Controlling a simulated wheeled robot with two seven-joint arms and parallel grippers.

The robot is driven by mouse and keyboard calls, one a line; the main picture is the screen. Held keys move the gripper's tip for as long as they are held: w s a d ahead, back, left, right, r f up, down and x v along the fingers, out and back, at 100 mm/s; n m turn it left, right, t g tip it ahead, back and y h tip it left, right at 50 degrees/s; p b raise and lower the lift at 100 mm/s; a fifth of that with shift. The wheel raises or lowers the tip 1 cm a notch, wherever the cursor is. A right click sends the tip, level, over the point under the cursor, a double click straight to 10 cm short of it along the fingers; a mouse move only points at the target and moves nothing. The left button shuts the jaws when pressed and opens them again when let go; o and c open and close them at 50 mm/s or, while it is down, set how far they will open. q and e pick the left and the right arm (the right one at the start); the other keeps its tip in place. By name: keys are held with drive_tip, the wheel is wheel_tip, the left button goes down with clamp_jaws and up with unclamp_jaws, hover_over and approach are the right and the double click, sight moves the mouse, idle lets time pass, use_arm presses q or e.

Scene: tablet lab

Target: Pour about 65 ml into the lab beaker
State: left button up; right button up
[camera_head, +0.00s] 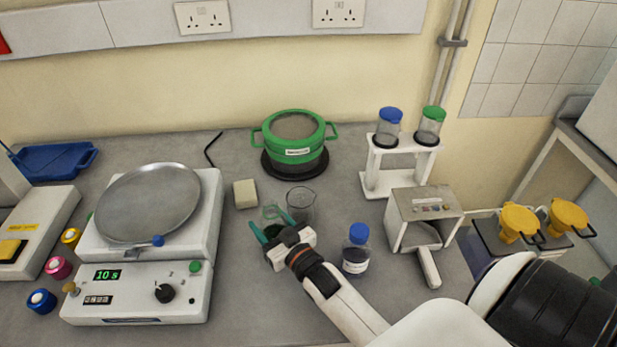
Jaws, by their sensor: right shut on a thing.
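A clear glass beaker (301,203) stands upright on the grey bench, just beyond my right gripper. My right gripper (273,225) has teal fingers and reaches in from the lower right. It is shut on a small greenish glass vessel (271,211), mostly hidden by the fingers and gripper body. This vessel is just left of the beaker in the picture; I cannot tell whether they touch. Any liquid in either is too small to make out. A clear bottle with a blue cap and white label (356,255) stands to the right of the gripper. My left gripper is out of view.
A balance-like machine with a round metal plate (150,203) stands left. A pale block (245,194) and a green pot (295,143) are behind the gripper. A white rack (375,184) with two capped jars and a grey box with a scoop (424,210) are right.

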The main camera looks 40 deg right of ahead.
drive_tip(key=shift+s+a+r, duration=0.1)
drive_tip(key=shift+a, duration=0.15)
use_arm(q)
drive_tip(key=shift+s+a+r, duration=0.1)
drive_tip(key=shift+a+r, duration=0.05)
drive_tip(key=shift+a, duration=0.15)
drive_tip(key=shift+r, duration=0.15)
use_arm(e)
drive_tip(key=shift+r+m, duration=0.15)
drive_tip(key=shift+m, duration=0.15)
